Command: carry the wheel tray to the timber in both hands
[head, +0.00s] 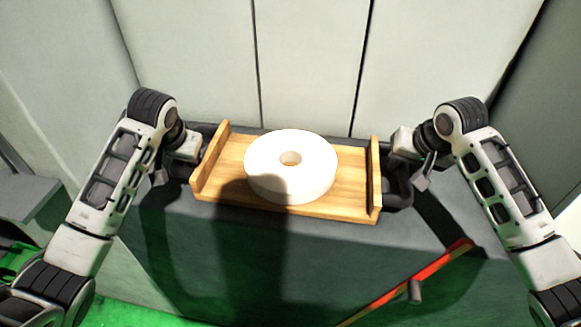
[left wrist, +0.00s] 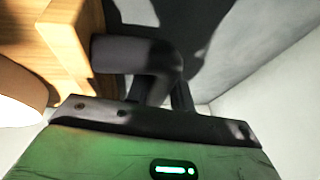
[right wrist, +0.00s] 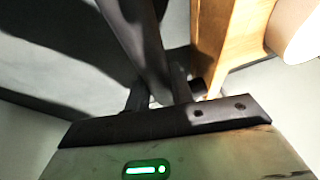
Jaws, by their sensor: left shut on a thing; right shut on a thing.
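The wheel tray (head: 220,195) is a light wooden board with a raised wall at each end and a dark handle outside each wall. A thick white grinding wheel (head: 300,180) with a centre hole lies flat on it. My left gripper (head: 193,160) is shut on the left handle, and the tray's end wall shows beside it in the left wrist view (left wrist: 70,40). My right gripper (head: 403,175) is shut on the right handle, beside the other wall in the right wrist view (right wrist: 225,45). The tray looks about level. I cannot clearly pick out the timber.
A grey machine surface (head: 330,250) lies below the tray, with shadows across it. A red-edged bar (head: 425,268) and a short grey knob (head: 414,291) are at the lower right. Pale panels (head: 310,60) stand behind. A grey ledge (head: 22,190) is at the left, above green floor.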

